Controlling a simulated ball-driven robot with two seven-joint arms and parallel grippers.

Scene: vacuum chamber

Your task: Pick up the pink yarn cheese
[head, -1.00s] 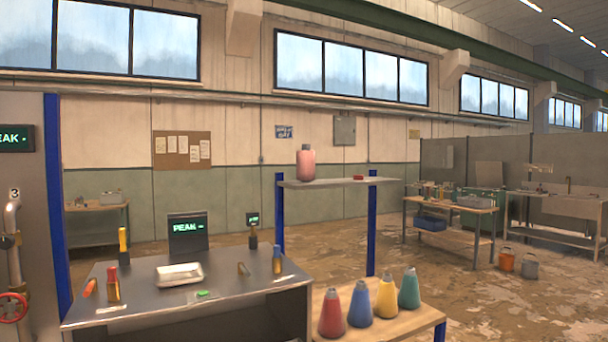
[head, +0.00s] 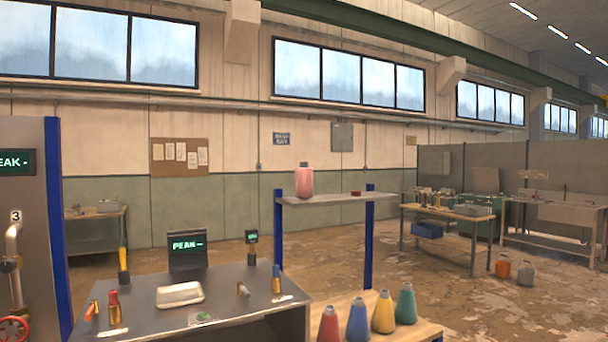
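The pink yarn cheese (head: 304,181) stands upright on a raised grey shelf (head: 335,200) held by blue posts, near the shelf's left end. It is a pink cylinder with a narrower dark top. Neither of my grippers shows in the head view, so nothing is seen touching the yarn cheese.
A small red object (head: 356,193) lies on the same shelf. Below, red, blue, yellow and teal cones (head: 383,313) stand on a wooden bench. A dark table (head: 225,296) with a white tray (head: 180,294) and tools is at front left.

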